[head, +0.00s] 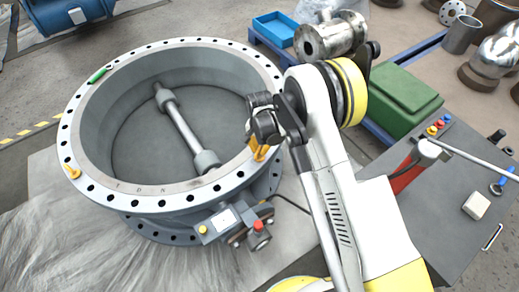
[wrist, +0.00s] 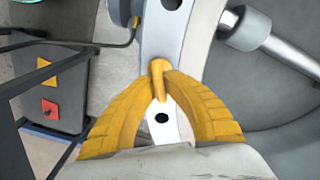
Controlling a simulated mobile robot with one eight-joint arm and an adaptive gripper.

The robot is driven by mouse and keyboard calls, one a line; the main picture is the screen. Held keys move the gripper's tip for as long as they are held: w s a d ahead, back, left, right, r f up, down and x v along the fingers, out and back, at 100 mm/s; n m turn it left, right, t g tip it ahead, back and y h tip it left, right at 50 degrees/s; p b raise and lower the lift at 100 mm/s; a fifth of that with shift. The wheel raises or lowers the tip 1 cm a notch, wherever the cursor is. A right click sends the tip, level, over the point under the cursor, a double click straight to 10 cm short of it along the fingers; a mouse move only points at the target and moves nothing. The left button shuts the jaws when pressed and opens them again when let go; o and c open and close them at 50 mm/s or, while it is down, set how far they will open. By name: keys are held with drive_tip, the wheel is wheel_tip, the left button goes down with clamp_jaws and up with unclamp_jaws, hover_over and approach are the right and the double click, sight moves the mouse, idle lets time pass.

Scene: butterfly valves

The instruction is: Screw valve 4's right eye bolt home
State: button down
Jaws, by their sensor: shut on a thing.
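Valve 4 (head: 110,190) is a large grey butterfly valve lying flat, its flange ring drilled with holes all round. Its disc and shaft show inside the bore. My gripper (head: 259,150) is over the right side of the flange, its yellow fingers pointing down. In the wrist view, the fingertips of my gripper (wrist: 160,75) are closed around the orange right eye bolt (wrist: 158,85), which stands on the flange (wrist: 152,38). Its thread and seat are hidden. In the head view the fingers cover this bolt. Another orange eye bolt (head: 72,172) stands on the flange's left side.
A green object (head: 98,75) lies on the flange's far left. An actuator box (head: 222,220) with a red knob juts from the valve's front. A grey cart (head: 450,200) with buttons stands at right, near a green box (head: 400,100) and a blue bin (head: 274,28).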

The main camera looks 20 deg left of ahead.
drive_tip(key=shift+m, duration=1.2)
drive_tip(key=c, duration=1.5)
unclamp_jaws()
drive_tip(key=shift+o, duration=0.2)
wheel_tip(320, 180, up, 12)
